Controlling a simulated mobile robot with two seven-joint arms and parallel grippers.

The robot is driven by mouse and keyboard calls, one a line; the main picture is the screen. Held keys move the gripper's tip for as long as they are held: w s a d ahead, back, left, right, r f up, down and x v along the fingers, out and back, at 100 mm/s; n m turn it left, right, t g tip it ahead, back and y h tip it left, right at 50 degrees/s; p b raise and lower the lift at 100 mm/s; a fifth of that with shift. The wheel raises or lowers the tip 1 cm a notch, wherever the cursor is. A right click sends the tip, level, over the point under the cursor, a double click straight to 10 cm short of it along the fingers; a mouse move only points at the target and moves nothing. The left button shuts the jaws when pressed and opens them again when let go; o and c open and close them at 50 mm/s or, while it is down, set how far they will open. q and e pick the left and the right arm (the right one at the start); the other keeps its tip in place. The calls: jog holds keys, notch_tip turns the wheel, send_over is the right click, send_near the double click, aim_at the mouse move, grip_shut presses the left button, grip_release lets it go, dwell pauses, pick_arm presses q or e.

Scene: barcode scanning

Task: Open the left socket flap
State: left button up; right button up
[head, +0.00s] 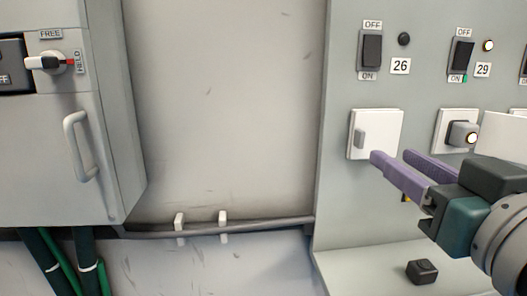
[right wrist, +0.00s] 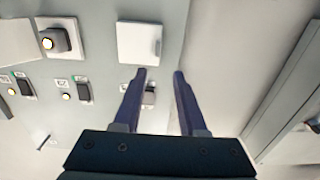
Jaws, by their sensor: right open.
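The left socket flap (head: 383,132) is a white square cover on the grey panel, below the switch marked 26. It looks closed, with a small grey handle (head: 359,138) on its left side. The flap also shows in the right wrist view (right wrist: 137,43), with its handle toward the right there. My right gripper (head: 391,156) has purple fingers spread apart with nothing between them. Its fingertips are close to the flap's lower part in the head view; I cannot tell whether they touch it. My left gripper is not in view.
A second socket (head: 463,133) to the right holds a grey plug with a lit end, its white flap (head: 505,136) swung open. A small black block (head: 422,271) lies on the ledge below. A cabinet with a handle (head: 78,147) stands at left.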

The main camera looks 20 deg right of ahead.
aim_at(363, 134)
jog(key=x, duration=0.9)
jog(key=shift+d+r, duration=0.1)
jog(key=shift+d, duration=0.25)
grip_shut()
dwell(0.9)
